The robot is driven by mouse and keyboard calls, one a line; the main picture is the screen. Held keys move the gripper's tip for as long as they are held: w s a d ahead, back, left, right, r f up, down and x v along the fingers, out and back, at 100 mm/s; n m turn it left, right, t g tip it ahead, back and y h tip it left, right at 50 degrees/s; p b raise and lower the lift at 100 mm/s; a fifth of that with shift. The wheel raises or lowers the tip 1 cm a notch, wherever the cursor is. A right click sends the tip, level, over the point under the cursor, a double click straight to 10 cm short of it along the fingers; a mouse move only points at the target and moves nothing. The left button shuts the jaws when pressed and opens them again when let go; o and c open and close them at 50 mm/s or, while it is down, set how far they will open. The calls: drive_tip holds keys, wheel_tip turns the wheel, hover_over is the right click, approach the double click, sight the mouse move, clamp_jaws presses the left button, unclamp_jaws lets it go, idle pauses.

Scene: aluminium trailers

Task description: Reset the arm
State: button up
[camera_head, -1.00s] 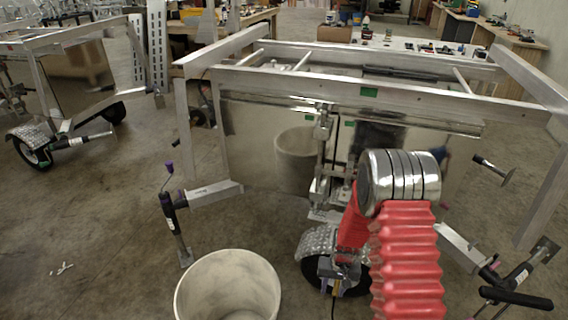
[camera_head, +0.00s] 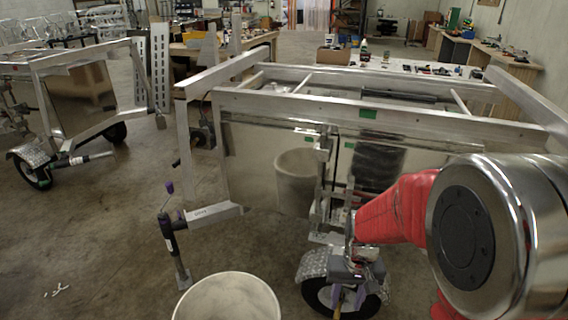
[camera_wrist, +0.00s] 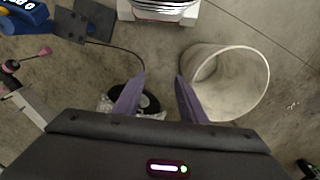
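My gripper (camera_head: 347,297) hangs low in the head view, at the end of my red-sleeved arm, in front of the near trailer's wheel. Its purple fingers point down. In the wrist view my gripper (camera_wrist: 160,78) shows two purple fingers spread apart, with only floor and part of a wheel (camera_wrist: 149,102) seen between and below them. It holds nothing that I can see. My arm's red sleeve (camera_head: 395,212) and large metal joint fill the right of the head view.
An aluminium trailer (camera_head: 420,119) stands close ahead, with a jack leg (camera_head: 171,235) at its left. A pale round bin (camera_head: 228,297) stands on the floor left of my gripper; it also shows in the wrist view (camera_wrist: 262,85). Another trailer (camera_head: 78,95) stands at left. Floor between them is open.

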drive_tip(key=s+r+t, duration=0.3)
drive_tip(key=s+r, duration=0.3)
drive_tip(key=r, duration=0.5)
drive_tip(key=s+r+t, duration=0.3)
drive_tip(key=s+r, duration=0.4)
drive_tip(key=r, duration=0.4)
drive_tip(key=shift+n, duration=0.4)
drive_tip(key=shift+s, duration=0.1)
drive_tip(key=shift+c, duration=0.9)
